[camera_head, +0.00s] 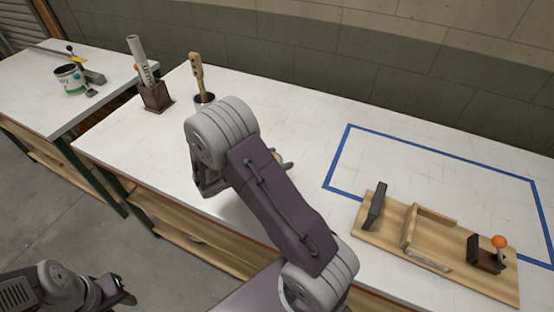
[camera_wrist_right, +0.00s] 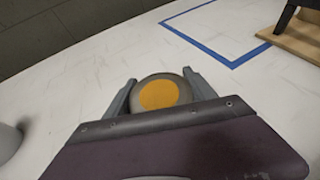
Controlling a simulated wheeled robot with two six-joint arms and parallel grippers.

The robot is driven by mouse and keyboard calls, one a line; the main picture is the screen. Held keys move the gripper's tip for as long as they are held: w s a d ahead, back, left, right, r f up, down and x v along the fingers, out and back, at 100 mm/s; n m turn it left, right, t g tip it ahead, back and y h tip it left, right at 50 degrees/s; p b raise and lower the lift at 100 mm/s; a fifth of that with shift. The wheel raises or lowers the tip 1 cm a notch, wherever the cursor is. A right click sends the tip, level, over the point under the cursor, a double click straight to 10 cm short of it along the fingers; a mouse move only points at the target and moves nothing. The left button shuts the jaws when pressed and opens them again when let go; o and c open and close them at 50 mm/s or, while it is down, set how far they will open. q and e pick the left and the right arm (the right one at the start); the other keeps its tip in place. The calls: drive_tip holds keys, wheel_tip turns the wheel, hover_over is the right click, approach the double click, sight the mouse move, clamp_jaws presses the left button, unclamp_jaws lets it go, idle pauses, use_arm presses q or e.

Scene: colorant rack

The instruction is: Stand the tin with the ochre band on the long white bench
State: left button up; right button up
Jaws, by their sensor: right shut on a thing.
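In the right wrist view, a round grey tin (camera_wrist_right: 160,80) with an ochre disc on its top sits between the two fingers of my right gripper (camera_wrist_right: 158,95). The fingers are shut on its sides. Its side wall is mostly hidden, and I cannot tell if its base touches the bench. In the head view, my right arm hides most of the gripper and tin; only a small yellowish and grey bit shows (camera_head: 284,163) past the arm. The long white bench (camera_head: 290,115) lies below. My left arm (camera_head: 70,287) is low at the bottom left, its fingers not clear.
A blue tape outline (camera_head: 435,153) and a wooden fixture (camera_head: 435,245) with an orange knob (camera_head: 499,241) are on the right. A brown holder (camera_head: 156,97) and a cup with a brush (camera_head: 203,98) stand at the back left. Another table (camera_head: 40,105) holds a paint can (camera_head: 70,80).

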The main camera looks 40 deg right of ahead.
drive_tip(key=shift+s+f, duration=0.1)
drive_tip(key=shift+f, duration=0.05)
drive_tip(key=o, duration=1.5)
drive_tip(key=shift+r, duration=0.25)
drive_tip(key=v, duration=1.2)
drive_tip(key=shift+r, duration=0.1)
